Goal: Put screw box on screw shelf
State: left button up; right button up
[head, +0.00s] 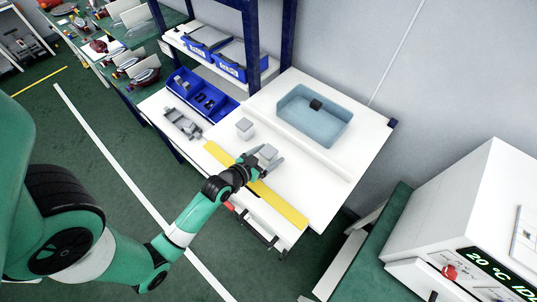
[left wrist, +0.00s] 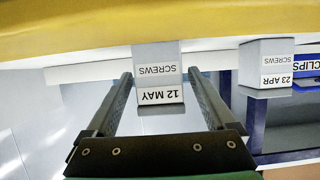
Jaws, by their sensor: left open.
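My left gripper (head: 270,163) is open over the white worktable, with a pale grey box (head: 266,152) between or just ahead of its fingers. In the left wrist view this box (left wrist: 158,72) reads SCREWS and 12 MAY upside down. My open fingers (left wrist: 160,88) stand on both sides of it, with gaps showing. A second screw box (head: 244,128) stands behind and to the left; its label in the left wrist view (left wrist: 266,64) reads 23 APR. A shelf with blue bins (head: 213,55) is at the back; I cannot tell which level is the screw shelf. My right gripper is not in view.
A yellow strip (head: 285,205) runs along the table's front edge. A translucent blue tray (head: 335,128) holding a small dark object stands at the back right. A blue divided bin (head: 188,86) and a grey metal part (head: 182,123) are to the left. Dark blue posts frame the shelf.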

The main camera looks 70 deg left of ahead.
pick_arm(q)
jog(key=shift+r, duration=0.2)
jog(key=v, duration=1.2)
jog(key=shift+f, duration=0.1)
